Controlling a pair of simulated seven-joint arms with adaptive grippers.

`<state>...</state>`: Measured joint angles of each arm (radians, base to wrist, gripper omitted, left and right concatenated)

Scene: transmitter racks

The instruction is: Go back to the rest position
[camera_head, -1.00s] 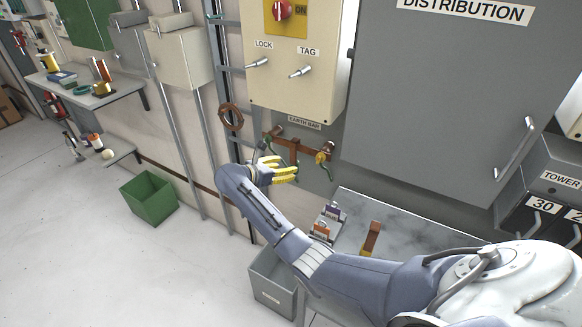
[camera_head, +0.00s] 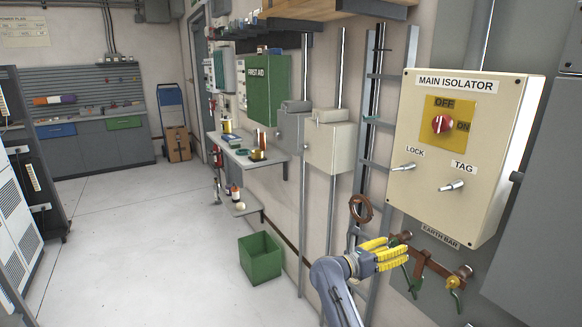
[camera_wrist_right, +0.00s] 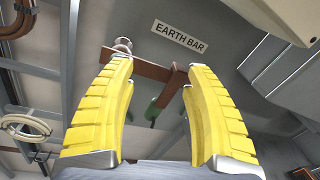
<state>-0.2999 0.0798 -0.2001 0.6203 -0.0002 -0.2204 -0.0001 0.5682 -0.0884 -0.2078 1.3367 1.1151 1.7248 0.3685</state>
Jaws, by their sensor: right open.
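My right gripper (camera_head: 392,252) has yellow ridged fingers and reaches in from the bottom of the head view. It is at the left end of the copper earth bar (camera_head: 432,265), below the main isolator box (camera_head: 463,150). In the right wrist view the two fingers (camera_wrist_right: 163,100) are spread wide with nothing held between them. The earth bar (camera_wrist_right: 150,68) shows beyond the fingers; whether they touch it I cannot tell. My left gripper is not in view.
A brown ring (camera_head: 361,208) hangs on the wall left of the gripper, near a vertical cable ladder (camera_head: 378,150). A green bin (camera_head: 261,258) stands on the floor. A shelf (camera_head: 245,155) holds several items. The floor at the left is clear.

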